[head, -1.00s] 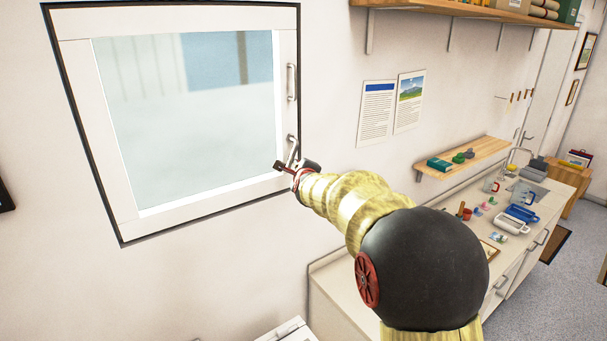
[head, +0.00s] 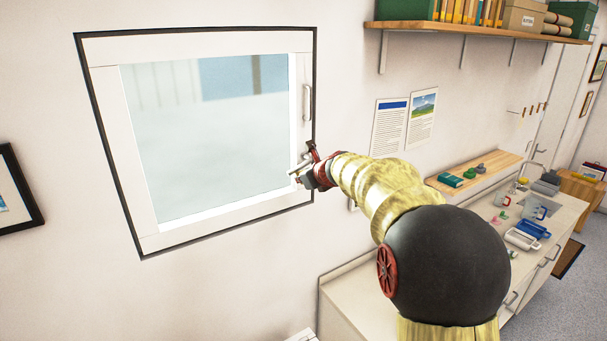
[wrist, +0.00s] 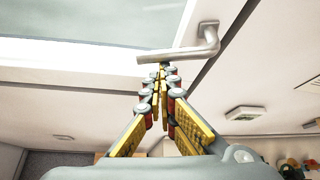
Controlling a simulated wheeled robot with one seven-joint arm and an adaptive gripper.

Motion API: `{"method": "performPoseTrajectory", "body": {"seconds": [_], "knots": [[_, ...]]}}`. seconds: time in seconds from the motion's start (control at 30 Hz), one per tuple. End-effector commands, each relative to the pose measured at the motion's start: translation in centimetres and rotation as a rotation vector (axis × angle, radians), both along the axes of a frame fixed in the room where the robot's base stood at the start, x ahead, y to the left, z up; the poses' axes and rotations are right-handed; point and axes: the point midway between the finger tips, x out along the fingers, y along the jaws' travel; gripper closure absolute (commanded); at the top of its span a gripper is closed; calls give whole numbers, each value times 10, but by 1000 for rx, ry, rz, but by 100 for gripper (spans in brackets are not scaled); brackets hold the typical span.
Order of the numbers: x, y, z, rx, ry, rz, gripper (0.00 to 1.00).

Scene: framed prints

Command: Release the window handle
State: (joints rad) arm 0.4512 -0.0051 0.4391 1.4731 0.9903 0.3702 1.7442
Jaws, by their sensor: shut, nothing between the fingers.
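The window (head: 215,230) is a white-framed pane in a dark surround, and it looks closed. Its silver L-shaped handle (wrist: 178,53) shows in the wrist view, with the lever lying sideways toward the glass. In the head view the handle (head: 296,171) is partly hidden by my gripper (head: 308,166) at the lower right of the frame. In the wrist view my gripper (wrist: 162,68) is shut and empty. Its fingertips are right at the lever's near side; I cannot tell whether they touch it.
A fixed grab bar (head: 307,103) is on the window frame above the handle. Pinned papers (head: 404,122) hang to the right. A wooden shelf (head: 485,30), a small shelf (head: 505,168) and a counter (head: 350,292) lie to the right. A framed print (head: 15,192) hangs at left.

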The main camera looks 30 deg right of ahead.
Motion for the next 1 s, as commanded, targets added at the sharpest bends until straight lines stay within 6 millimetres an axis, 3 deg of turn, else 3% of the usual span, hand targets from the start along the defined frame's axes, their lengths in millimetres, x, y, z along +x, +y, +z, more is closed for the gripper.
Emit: {"method": "performPoseTrajectory", "body": {"seconds": [0.4,1.0], "knots": [[0,6,17,227,8,0,100],[0,7,18,272,9,0,100]]}}
